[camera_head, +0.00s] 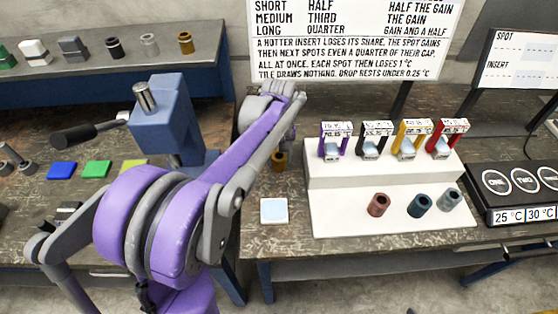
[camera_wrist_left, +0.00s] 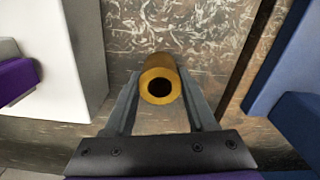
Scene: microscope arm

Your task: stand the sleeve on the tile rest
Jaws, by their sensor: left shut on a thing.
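My left gripper (camera_head: 278,150) is shut on a brass-coloured sleeve (camera_head: 279,162), just left of the white stepped stand. In the left wrist view the sleeve (camera_wrist_left: 160,80) sits between the two grey fingers (camera_wrist_left: 160,95), its dark bore facing the camera. I cannot tell how high it is above the bench. The tile rest (camera_head: 274,210), a small white square with a pale blue face, lies bare on the bench nearer than the sleeve. My right gripper is not in view.
A blue block (camera_head: 165,115) stands left of my arm. A panel with round spots (camera_head: 520,182) is at right.

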